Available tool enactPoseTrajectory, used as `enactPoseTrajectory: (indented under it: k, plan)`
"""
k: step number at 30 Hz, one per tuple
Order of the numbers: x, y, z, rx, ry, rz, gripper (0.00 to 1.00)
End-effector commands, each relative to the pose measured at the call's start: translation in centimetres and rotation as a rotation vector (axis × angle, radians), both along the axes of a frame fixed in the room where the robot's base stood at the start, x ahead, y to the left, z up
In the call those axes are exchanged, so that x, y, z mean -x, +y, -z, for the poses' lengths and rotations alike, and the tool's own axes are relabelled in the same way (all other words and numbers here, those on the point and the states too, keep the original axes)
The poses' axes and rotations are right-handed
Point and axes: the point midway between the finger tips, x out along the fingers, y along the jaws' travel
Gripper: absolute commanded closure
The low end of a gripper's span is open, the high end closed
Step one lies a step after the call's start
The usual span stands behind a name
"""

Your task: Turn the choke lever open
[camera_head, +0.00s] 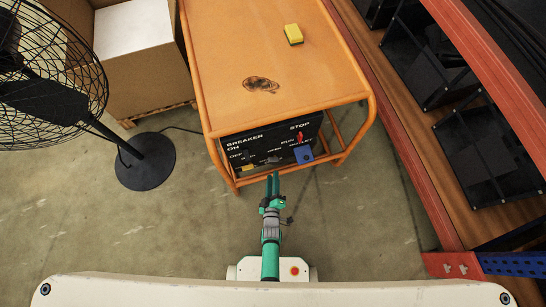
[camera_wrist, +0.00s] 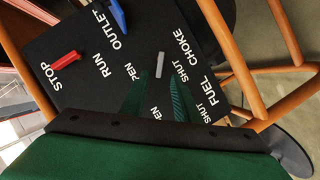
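A black control panel (camera_head: 232,143) sits on the near face of the orange generator; it also fills much of the wrist view (camera_wrist: 85,40). A short grey lever (camera_wrist: 160,66) stands on it between OPEN and SHUT labels, close to the word CHOKE, and appears to be the choke lever. My gripper (camera_head: 273,174) is in front of the panel's lower middle. In the wrist view its green fingers (camera_wrist: 162,76) are apart, with the lever's lower end showing between their tips. I cannot tell whether they touch it. The panel behind the fingers, including part of the FUEL row, is hidden.
A red switch (camera_wrist: 66,59) is by STOP and RUN, and a blue outlet cover (camera_wrist: 119,17) is beside OUTLET. The orange tube frame (camera_head: 357,143) surrounds the panel. A fan (camera_head: 145,160) stands left, and a shelf (camera_head: 440,215) stands right. The floor between is clear.

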Motion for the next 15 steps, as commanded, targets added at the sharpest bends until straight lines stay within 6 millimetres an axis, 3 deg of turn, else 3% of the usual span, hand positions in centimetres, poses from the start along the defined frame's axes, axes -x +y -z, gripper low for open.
enactPoseTrajectory:
  k: [9, 15]
  plan:
    - [-5.3, 0.0, 1.2, -0.002, -0.001, 0.0, 0.72]
    - [-7.2, 0.0, 1.7, -0.001, 0.0, 0.0, 0.72]
